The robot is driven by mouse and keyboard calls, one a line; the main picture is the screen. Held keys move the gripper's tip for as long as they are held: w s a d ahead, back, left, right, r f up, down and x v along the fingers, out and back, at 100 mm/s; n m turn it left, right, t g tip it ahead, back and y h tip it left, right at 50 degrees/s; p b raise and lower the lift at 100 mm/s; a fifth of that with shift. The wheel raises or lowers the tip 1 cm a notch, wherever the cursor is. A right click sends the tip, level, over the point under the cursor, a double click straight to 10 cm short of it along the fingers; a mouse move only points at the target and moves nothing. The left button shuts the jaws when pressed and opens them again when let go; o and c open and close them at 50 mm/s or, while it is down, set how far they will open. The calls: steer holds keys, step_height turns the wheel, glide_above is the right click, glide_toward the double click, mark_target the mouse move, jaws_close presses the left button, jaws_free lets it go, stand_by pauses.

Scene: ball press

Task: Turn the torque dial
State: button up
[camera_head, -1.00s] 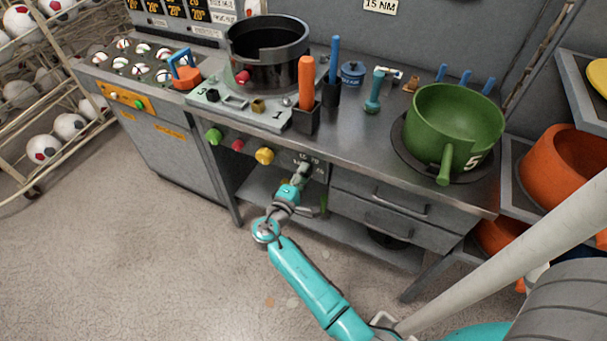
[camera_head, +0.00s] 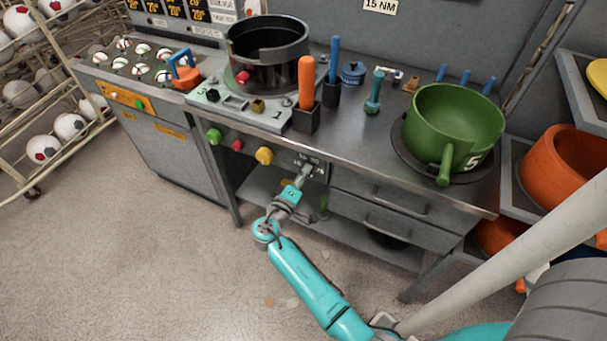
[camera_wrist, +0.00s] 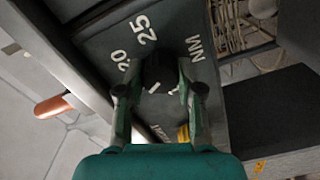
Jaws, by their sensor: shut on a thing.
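The torque dial (camera_wrist: 158,72) is a dark knob on a dark grey panel (camera_wrist: 98,45) on the front of the bench. White numbers 20 and 25 and the letters NM show around it in the wrist view. My gripper (camera_wrist: 158,85) is shut on the dial, one finger on each side. A white mark shows between the fingers near the knob. In the head view my gripper (camera_head: 304,174) reaches the panel below the bench top, and it hides most of the dial there. A sign reading 15 NM (camera_head: 380,6) hangs on the back wall.
A yellow knob (camera_head: 264,155), a red button (camera_head: 237,145) and a green button (camera_head: 214,136) sit left of the dial. Drawers (camera_head: 385,205) are to its right. A green pot (camera_head: 455,125) stands on the bench top. The floor in front is clear.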

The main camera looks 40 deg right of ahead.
steer(key=o, duration=1.1)
steer(key=shift+o, duration=0.2)
steer(key=v, duration=1.2)
